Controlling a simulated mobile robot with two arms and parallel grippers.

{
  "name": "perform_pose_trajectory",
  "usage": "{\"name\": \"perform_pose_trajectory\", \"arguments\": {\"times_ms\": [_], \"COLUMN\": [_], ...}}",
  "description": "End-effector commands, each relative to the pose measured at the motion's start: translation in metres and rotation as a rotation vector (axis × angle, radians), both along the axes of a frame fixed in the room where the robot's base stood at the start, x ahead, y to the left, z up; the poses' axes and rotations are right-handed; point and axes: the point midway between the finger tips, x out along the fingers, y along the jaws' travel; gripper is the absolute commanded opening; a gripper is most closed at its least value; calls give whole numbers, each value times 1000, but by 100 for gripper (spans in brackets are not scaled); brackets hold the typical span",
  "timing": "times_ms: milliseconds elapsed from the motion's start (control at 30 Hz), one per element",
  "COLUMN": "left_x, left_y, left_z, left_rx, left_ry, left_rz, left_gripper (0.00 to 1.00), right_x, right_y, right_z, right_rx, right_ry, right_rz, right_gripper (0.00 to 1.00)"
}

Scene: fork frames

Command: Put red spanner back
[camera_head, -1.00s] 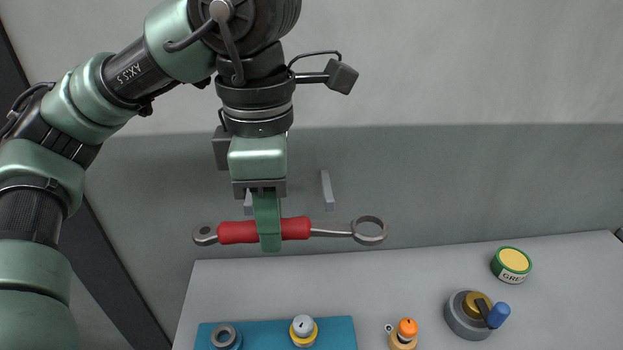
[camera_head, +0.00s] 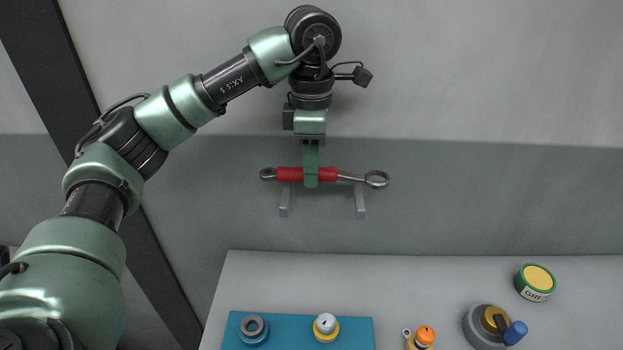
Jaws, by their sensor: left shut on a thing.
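The red spanner (camera_head: 327,174) has a red handle and grey metal ring ends. It lies level in front of the grey wall, above the table. My left gripper (camera_head: 311,180) points down and is shut on the middle of the red handle. Two grey wall pegs, a left one (camera_head: 284,200) and a right one (camera_head: 360,202), show just below the spanner, one under each side of it. I cannot tell whether the spanner touches them. My right gripper is not in view.
The pale table (camera_head: 420,275) below holds a blue mat (camera_head: 290,338) with a grey ring (camera_head: 253,328) and a white-and-yellow knobbed part (camera_head: 326,326). An orange-capped item (camera_head: 424,336), a grey round device with a blue knob (camera_head: 489,322) and a green grease tin (camera_head: 536,282) stand at right.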

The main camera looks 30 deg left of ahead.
Motion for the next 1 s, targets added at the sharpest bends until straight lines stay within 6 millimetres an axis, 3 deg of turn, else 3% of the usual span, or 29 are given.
{"name": "perform_pose_trajectory", "arguments": {"times_ms": [300,767,800,833,867,1000], "left_x": [3,3,3,3,3,3], "left_y": [2,1,1,1,1,1], "left_z": [-33,-44,-43,-43,-43,-43], "left_rx": [0,0,0,0,0,0], "left_ry": [1,-1,-1,-1,-1,-1], "left_rz": [2,1,1,1,1,1], "left_gripper": [0,0,34,43,48,48], "right_x": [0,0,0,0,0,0], "right_y": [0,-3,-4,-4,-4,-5], "right_z": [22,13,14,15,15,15], "right_rx": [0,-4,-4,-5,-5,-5], "right_ry": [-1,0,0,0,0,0], "right_rz": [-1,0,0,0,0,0], "right_gripper": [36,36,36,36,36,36]}}
